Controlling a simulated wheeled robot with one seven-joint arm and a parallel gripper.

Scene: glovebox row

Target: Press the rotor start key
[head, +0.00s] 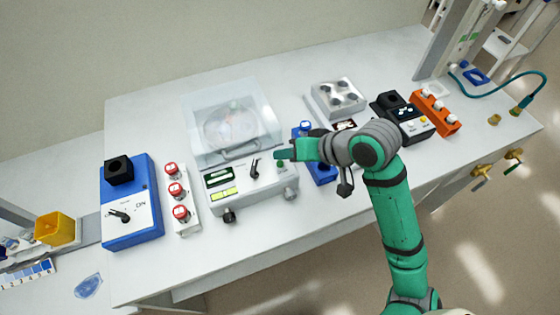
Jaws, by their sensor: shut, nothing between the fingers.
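A white benchtop centrifuge (270,188) stands mid-bench under a clear lid (215,105), which looks closed over the round bowl. Its sloped front panel has a dark display (218,175), a yellow-green strip (225,194) and a black lever (254,168). A black knob (229,215) and a grey knob (290,194) sit on its front. I cannot tell which part is the rotor start key. My gripper (281,155) is shut and empty, pointing left over the right end of the panel, just right of the lever. I cannot tell whether it touches the machine; it hides the panel's right part.
Right are a blue rack (322,172) partly behind my wrist, a grey block (325,105), a black-and-white device (408,125) and an orange rack (440,122). The bench front (240,240) is clear.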

